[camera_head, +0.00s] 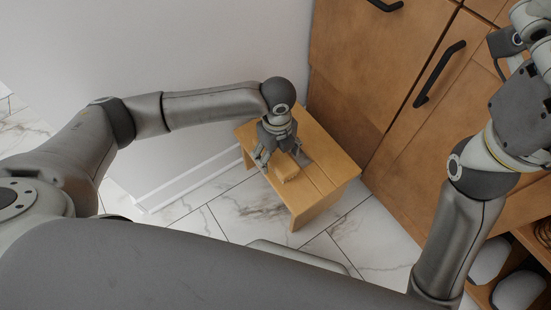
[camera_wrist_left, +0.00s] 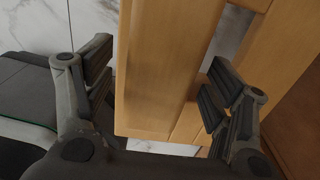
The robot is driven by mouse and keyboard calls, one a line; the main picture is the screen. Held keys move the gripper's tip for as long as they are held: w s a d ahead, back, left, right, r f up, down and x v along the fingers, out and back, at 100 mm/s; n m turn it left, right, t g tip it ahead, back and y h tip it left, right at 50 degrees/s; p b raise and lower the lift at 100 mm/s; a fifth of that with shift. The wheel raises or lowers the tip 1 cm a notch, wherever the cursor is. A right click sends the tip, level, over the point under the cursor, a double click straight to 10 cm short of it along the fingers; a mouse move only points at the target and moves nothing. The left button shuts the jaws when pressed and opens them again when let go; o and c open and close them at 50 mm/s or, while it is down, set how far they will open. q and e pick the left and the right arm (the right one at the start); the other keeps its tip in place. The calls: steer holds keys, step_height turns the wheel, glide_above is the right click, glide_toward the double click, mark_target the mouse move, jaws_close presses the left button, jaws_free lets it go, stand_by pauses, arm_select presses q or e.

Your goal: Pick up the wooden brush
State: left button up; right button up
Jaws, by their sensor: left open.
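The wooden brush (camera_head: 287,174) shows in the head view as a small, light yellow-brown block on the wooden stool (camera_head: 335,177). My left gripper (camera_head: 281,160) is right above the stool, its fingers spread to either side of the brush's upper part, which the gripper partly hides. In the left wrist view the open gripper (camera_wrist_left: 158,85) has a finger on each side, with wide wooden surfaces between and behind them. I cannot tell there which wood is brush and which is stool, nor whether the fingers touch the brush. My right gripper is not clearly visible.
A wooden cabinet (camera_head: 350,75) with black handles stands behind and right of the stool. A white wall (camera_head: 215,45) with a skirting board is behind and left. Marble-tiled floor (camera_head: 245,205) lies around the stool. Shoes or slippers (camera_head: 490,258) sit on a shelf at lower right.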

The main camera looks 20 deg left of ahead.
arm_select(q)
steer(key=shift+f, duration=0.15)
steer(key=c, duration=1.2)
